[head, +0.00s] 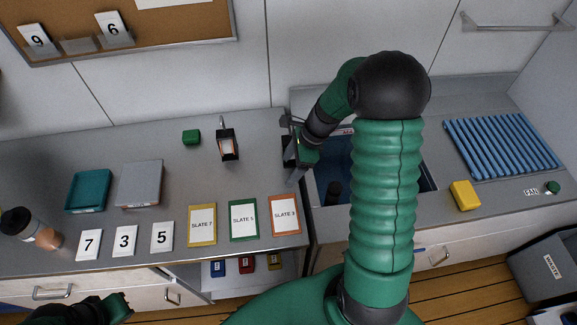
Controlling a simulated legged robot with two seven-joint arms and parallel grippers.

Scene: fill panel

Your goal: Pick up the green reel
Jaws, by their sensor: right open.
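A small green object (191,137), which may be the green reel, sits near the back of the grey counter, left of centre; it is too small to make out its form. My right gripper (292,172) is open at the counter's right end, beside the sink and well to the right of the green object. My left gripper (118,308) is low at the bottom left, in front of the counter and partly cut off; its jaws are not clear.
A dark device with a lit face (228,145) stands between the green object and my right gripper. Slate cards (243,219) and number cards (125,241) line the front edge. A teal tray (88,206) and grey tray (125,198) lie left. The sink (333,160) is right.

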